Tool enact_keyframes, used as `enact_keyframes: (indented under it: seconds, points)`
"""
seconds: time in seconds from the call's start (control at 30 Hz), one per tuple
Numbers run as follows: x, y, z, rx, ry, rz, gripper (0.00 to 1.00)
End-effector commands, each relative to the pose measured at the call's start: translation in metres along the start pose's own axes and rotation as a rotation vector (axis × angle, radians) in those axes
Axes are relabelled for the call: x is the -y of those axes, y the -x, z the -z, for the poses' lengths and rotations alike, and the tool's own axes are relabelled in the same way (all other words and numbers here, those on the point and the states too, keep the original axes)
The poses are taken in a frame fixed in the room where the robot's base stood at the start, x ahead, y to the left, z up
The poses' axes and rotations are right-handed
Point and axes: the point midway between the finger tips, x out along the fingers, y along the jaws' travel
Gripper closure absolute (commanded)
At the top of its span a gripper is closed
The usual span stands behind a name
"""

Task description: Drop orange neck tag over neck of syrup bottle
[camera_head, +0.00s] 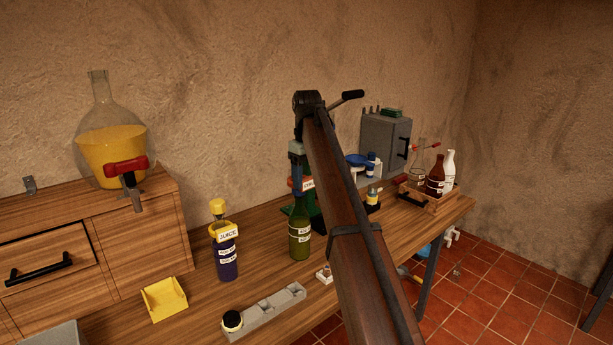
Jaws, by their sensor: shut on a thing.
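The orange neck tag (293,184) has a white label, partly readable, and is held upright above the green bottle. My gripper (297,172) is shut on the tag; its fingers are small and partly hidden by my brown arm. The green bottle (299,243) stands upright on the bench with white labels too small to read surely; it appears to be the syrup bottle. Its neck is just below the tag. I cannot tell whether the tag touches the neck or is exactly lined up with it.
A purple bottle (226,264) wears a yellow JUICE tag (227,233). A crate (421,198) of bottles stands at the right. My arm covers the bench's middle.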

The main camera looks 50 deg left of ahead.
Motion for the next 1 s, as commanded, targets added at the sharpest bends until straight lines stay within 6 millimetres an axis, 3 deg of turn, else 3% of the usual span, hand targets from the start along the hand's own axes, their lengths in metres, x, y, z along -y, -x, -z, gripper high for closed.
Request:
enact_keyframes:
  seconds: [1.0]
  points:
    - [0.0,-0.058,0.0,0.0,0.0,0.0,0.59]
